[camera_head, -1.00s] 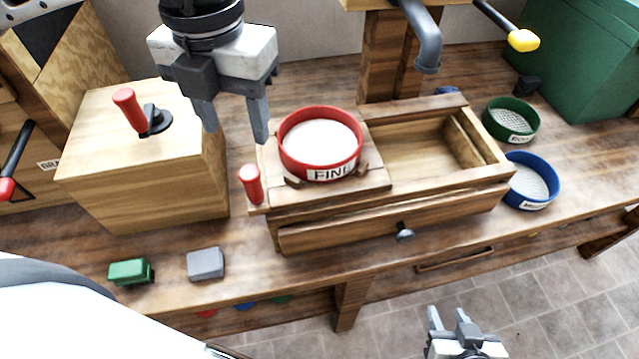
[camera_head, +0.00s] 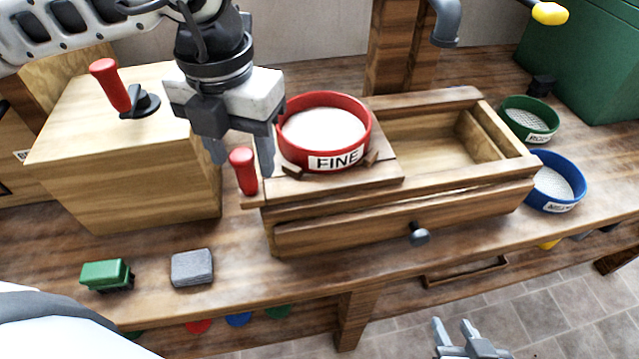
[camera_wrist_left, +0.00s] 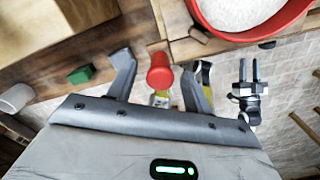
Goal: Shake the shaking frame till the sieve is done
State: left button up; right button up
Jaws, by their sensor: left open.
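The shaking frame (camera_head: 390,187) is a wooden tray on a box with a drawer. On its left end sits the red sieve (camera_head: 368,140) labelled FINE, filled with white material. A red upright handle (camera_head: 243,171) stands at the frame's left end. My left gripper (camera_head: 240,165) is open, pointing down, with its fingers on either side of the red handle in the head view. In the left wrist view the handle (camera_wrist_left: 159,70) shows between the two open fingers, apart from both. My right gripper (camera_head: 456,328) is low at the bottom, its two fingers apart and empty.
A wooden box (camera_head: 125,170) with a red-handled crank stands left. A green block (camera_head: 106,274) and a grey block (camera_head: 192,267) lie at the front left. Green (camera_head: 528,119) and blue (camera_head: 555,182) sieves stand right of the frame. A pipe hangs above at the back.

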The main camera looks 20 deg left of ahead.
pick_arm(q)
jog(key=c, duration=0.9)
jog(key=shift+o, duration=0.2)
jog(key=b, duration=0.2)
send_over(330, 178)
jog(key=s+a+b, duration=0.1)
jog(key=a, duration=0.1)
jog(key=s+a, duration=0.2)
jog(key=a, duration=0.1)
jog(key=s+a+b, duration=0.1)
jog(key=s+a, duration=0.1)
jog(key=a, duration=0.1)
jog(key=shift+a+b, duration=0.2)
jog(key=shift+b, duration=0.1)
jog(key=shift+d, duration=0.1)
